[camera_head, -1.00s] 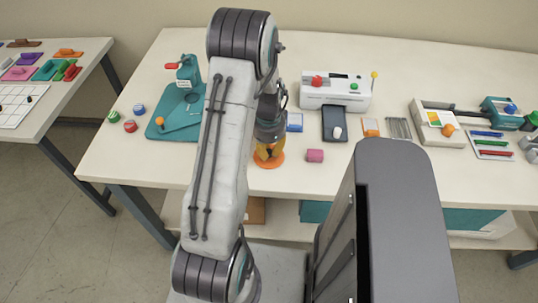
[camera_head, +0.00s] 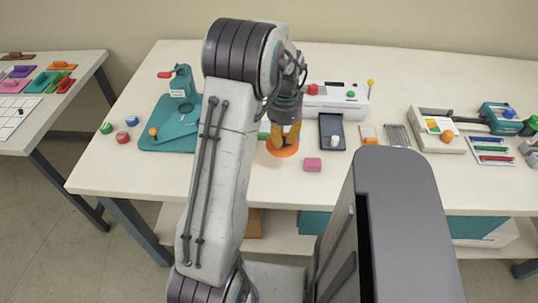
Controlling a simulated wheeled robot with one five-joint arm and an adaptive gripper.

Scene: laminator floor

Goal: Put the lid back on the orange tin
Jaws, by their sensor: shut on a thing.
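The orange rim shows around and below the fingertips. I cannot make out the orange tin separately; it may be hidden under the lid or behind my arm. I cannot tell whether the lid touches anything below it.
Behind stand a white machine (camera_head: 338,97) and a dark tray (camera_head: 331,128); a teal press (camera_head: 181,95) is left.

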